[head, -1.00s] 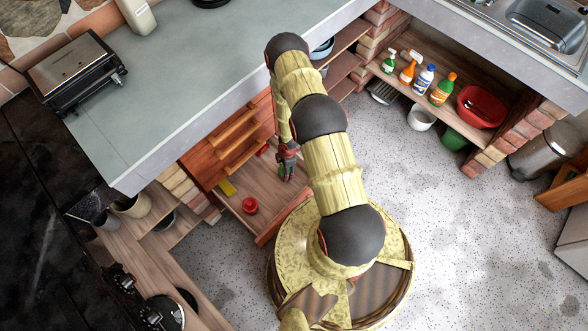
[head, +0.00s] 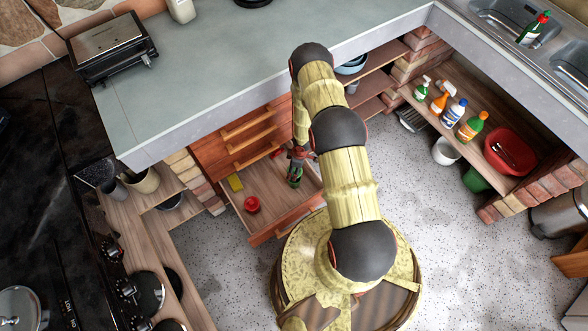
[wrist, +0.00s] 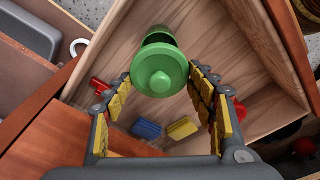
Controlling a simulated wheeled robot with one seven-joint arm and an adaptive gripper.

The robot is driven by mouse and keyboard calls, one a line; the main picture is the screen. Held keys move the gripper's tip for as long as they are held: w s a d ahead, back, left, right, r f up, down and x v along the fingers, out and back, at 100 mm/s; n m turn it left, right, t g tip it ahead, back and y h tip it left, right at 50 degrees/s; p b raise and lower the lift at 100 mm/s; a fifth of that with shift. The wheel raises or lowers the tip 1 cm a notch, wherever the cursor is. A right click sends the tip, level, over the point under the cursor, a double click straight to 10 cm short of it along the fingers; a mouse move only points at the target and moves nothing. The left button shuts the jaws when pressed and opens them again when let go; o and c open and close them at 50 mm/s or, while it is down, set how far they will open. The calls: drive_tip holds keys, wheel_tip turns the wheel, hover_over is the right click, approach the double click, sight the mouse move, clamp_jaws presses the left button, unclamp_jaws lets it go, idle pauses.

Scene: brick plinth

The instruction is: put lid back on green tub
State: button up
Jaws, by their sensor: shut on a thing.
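My gripper (wrist: 163,82) is shut on the green lid (wrist: 160,72), a round disc with a raised knob facing the wrist camera. The green tub (wrist: 158,33) shows just beyond the lid in the wrist view, with a dark opening between its rim and the lid. The lid overlaps the tub and hides most of it; I cannot tell whether they touch. In the head view, my gripper (head: 297,158) is over the open wooden drawer (head: 285,205), with green (head: 295,181) at its tips.
A red round pot (head: 252,204) and a yellow block (head: 236,183) lie in the drawer. A blue block (wrist: 147,129) lies near the yellow one in the wrist view. The grey worktop (head: 210,75) overhangs the drawers. The drawer's front left floor is clear.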

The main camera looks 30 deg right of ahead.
drive_tip(key=shift+f+m, duration=0.1)
drive_tip(key=shift+m, duration=0.2)
wheel_tip(320, 180, down, 6)
drive_tip(key=b, duration=0.4)
drive_tip(key=shift+f+b, duration=0.15)
drive_tip(key=shift+b, duration=0.25)
drive_tip(key=shift+f, duration=0.1)
idle(1.9)
drive_tip(key=o, duration=1)
drive_tip(key=shift+o, duration=0.6)
drive_tip(key=o, duration=0.3)
drive_tip(key=shift+o, duration=0.2)
